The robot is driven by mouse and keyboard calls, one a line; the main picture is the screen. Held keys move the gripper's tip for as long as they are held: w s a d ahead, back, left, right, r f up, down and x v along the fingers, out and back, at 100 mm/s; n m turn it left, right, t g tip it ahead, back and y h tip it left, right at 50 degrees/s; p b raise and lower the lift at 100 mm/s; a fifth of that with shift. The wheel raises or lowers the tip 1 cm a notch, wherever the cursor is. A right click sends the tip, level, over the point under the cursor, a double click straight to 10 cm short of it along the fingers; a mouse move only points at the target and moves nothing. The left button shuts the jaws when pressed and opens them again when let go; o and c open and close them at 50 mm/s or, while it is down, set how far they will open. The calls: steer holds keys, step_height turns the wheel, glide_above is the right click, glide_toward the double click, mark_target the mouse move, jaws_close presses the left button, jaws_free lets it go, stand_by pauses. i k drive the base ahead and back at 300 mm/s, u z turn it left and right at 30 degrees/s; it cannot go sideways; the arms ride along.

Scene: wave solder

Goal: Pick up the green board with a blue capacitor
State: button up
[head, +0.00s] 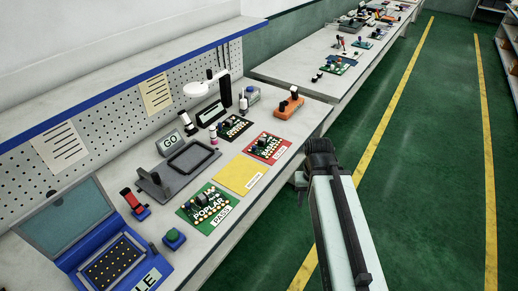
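A green board (334,66) with small parts on it lies on the farther bench, too small for me to make out a blue capacitor. On the nearer bench, a board marked POPLAR (206,207) lies on the green PASS mat (222,222). It carries dark and pale parts, and I cannot tell a blue capacitor on it. My arm rises from the bottom edge, right of the bench, to a black joint. My gripper's fingers do not show, and no board is seen in its hold.
A red mat (284,155) bears another board, beside a bare yellow mat (241,174). A grey fixture (161,189), a blue case (108,270), a green button (174,236) and an orange device (290,106) stand on the bench. The green floor (430,160) is clear at right.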

mark_target(264, 147)
steer(key=u, duration=0.25)
steer(key=i, duration=0.5)
steer(key=k, duration=0.5)
steer(key=z, duration=1.85)
steer(key=i, duration=1.55)
steer(key=u, duration=1.8)
